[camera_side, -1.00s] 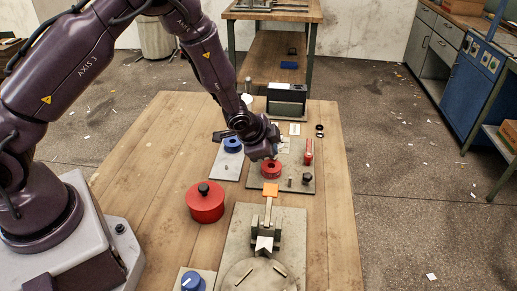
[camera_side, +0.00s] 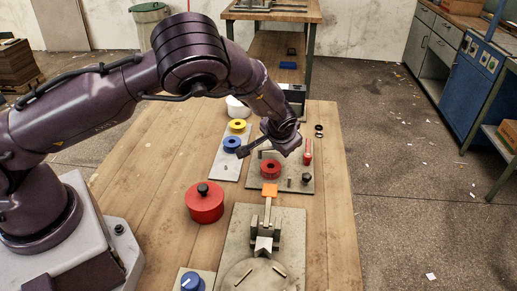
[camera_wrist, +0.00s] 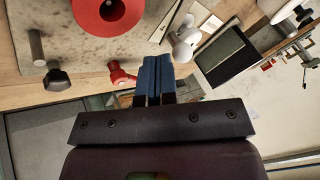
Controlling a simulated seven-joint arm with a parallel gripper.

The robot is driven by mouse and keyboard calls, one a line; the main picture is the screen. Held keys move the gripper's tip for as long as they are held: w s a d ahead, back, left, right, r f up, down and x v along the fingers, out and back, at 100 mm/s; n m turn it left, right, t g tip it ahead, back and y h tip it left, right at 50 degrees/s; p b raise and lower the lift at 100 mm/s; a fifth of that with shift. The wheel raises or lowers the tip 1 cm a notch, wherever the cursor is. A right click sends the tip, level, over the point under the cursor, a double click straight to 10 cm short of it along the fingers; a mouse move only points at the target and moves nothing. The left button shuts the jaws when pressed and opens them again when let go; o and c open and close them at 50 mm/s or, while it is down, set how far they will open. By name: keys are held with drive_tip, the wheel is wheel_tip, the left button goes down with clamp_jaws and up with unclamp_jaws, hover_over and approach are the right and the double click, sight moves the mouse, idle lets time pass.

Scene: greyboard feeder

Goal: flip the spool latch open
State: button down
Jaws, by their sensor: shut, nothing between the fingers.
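The red spool (camera_side: 270,169) sits on a grey plate (camera_side: 290,187) on the wooden table. A red lever-like piece (camera_side: 308,153), which looks like the latch, stands at the plate's right edge; it also shows in the wrist view (camera_wrist: 121,76). My gripper (camera_wrist: 153,72) is shut with its blue fingertips together and nothing between them. In the wrist view the fingertips appear just right of the red piece, with no clear contact. In the side view my wrist is above the plate's far part and hides the fingertips.
A black knob (camera_side: 306,178) and a short grey peg (camera_wrist: 37,46) stand on the plate. An orange-tipped fixture (camera_side: 270,190) is in front. A red lidded container (camera_side: 205,203) stands left. The table's right side is clear.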

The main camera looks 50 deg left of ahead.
drive_tip(key=shift+s+a, duration=0.55)
drive_tip(key=shift+s, duration=0.05)
drive_tip(key=d, duration=0.3)
drive_tip(key=d+r, duration=0.1)
drive_tip(key=shift+w+d, duration=0.25)
drive_tip(key=v, duration=0.9)
drive_tip(key=shift+d+r, duration=0.2)
drive_tip(key=shift+r, duration=0.15)
drive_tip(key=shift+w, duration=0.1)
